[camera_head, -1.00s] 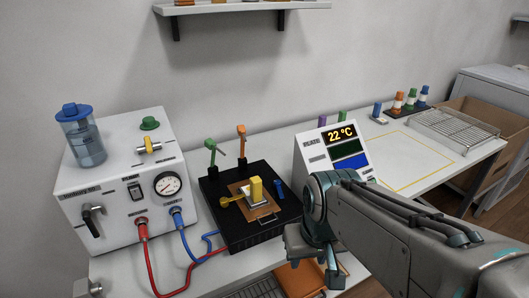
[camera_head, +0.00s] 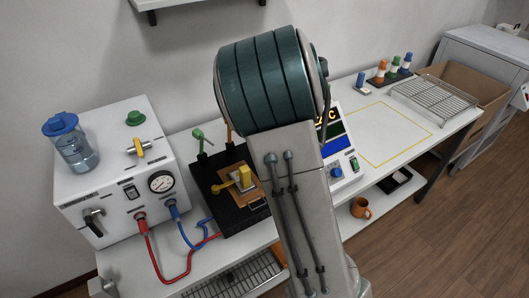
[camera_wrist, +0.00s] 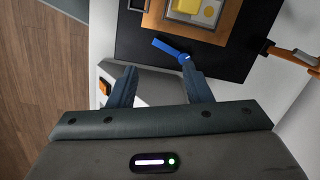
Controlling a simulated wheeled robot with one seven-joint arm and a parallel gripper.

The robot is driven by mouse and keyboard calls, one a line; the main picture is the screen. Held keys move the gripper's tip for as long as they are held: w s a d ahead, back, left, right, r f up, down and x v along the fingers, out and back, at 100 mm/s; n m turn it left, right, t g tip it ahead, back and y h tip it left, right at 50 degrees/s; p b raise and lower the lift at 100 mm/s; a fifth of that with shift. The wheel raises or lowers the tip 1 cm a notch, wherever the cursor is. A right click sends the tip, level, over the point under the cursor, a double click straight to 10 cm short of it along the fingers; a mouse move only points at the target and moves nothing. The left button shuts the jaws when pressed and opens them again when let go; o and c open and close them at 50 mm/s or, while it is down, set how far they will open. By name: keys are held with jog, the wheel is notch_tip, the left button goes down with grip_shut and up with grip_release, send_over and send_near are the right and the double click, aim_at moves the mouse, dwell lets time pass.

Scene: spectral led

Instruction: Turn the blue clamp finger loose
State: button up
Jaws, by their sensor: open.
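In the wrist view the blue clamp finger (camera_wrist: 170,50) lies on the black base (camera_wrist: 232,62), a little beyond my fingertips. Its free end points to the upper left and its pivot end is at the right, close to my right fingertip. It lies beside the copper-coloured plate (camera_wrist: 228,27), apart from its edge as far as I can see. My gripper (camera_wrist: 158,70) is open, with nothing between its fingers. In the head view my arm hides the blue finger and my gripper; the black base (camera_head: 238,217) shows left of the arm.
An orange clamp (camera_wrist: 290,51) stands to the right in the wrist view. The white control box (camera_head: 125,175) with red and blue hoses is left; the display unit (camera_head: 341,150) is right.

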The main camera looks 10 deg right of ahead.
jog(key=w+r+m+h+p, duration=0.1)
jog(key=w+m+p, duration=0.1)
jog(key=w, duration=0.3)
jog(key=f, duration=0.8)
jog(key=a+f+p, duration=0.1)
jog(key=f, duration=0.4)
jog(key=shift+w+f, duration=0.1)
jog(key=shift+w, duration=0.05)
